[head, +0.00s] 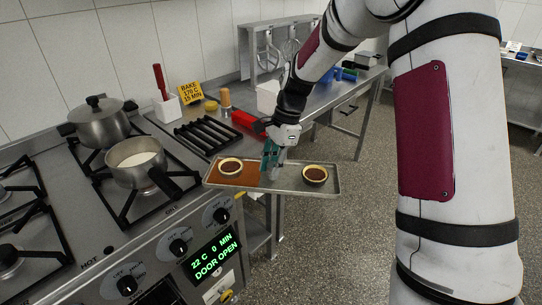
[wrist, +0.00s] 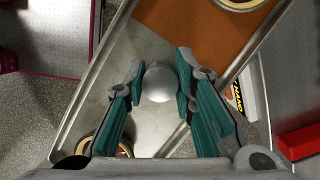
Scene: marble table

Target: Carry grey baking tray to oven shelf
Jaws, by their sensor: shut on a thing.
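The grey baking tray (head: 300,186) is level in the air, just off the front right corner of the stove. My gripper (head: 271,160) comes down on its middle. In the wrist view my gripper (wrist: 158,85) has its teal fingers on both sides of a round silver knob (wrist: 158,82) on the tray. A brown mat (head: 240,178) covers the tray's left part. One dark-filled tart (head: 230,166) sits on the mat and another (head: 315,174) on bare metal. The oven display (head: 215,256) reads "22 C 0 MIN DOOR OPEN". The oven shelf is not visible.
The stove (head: 150,215) carries a lidded pot (head: 98,124) and a milk-filled saucepan (head: 137,163) with its handle toward the front. A yellow sign (head: 190,92) reads "BAKE 170 C 15 MIN". A steel counter (head: 335,93) stands behind. The floor (head: 340,240) in front is clear.

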